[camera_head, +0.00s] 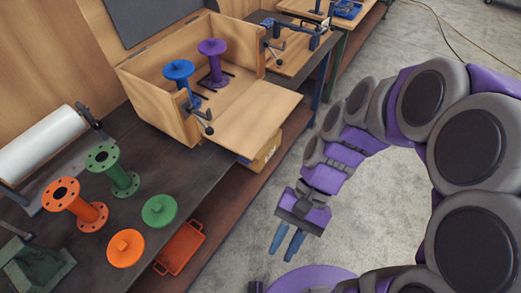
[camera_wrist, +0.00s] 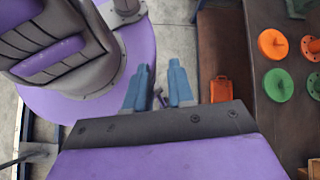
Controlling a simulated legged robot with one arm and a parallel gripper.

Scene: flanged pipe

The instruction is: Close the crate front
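The wooden crate (camera_head: 166,112) stands on the dark workbench with its top and front open. Its front panel (camera_head: 243,125) is folded down and lies nearly flat, reaching past the bench's front edge. Inside are a blue flanged spool (camera_head: 178,71) and a purple flanged spool (camera_head: 213,62). Dark clamp-like latches with knobs (camera_head: 206,128) sit at the crate's front corners. My gripper (camera_head: 286,242) is over the floor in front of the bench, away from the crate, fingers pointing down. In the wrist view its two blue fingers (camera_wrist: 160,87) stand apart with nothing between them.
On the bench left of the crate are an orange spool (camera_head: 75,205), a green spool (camera_head: 113,172), an orange cap (camera_head: 125,247), a green cap (camera_head: 159,210), a white roll (camera_head: 42,143) and a green vise (camera_head: 32,268). An orange tray (camera_head: 180,247) sits lower. Floor between is clear.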

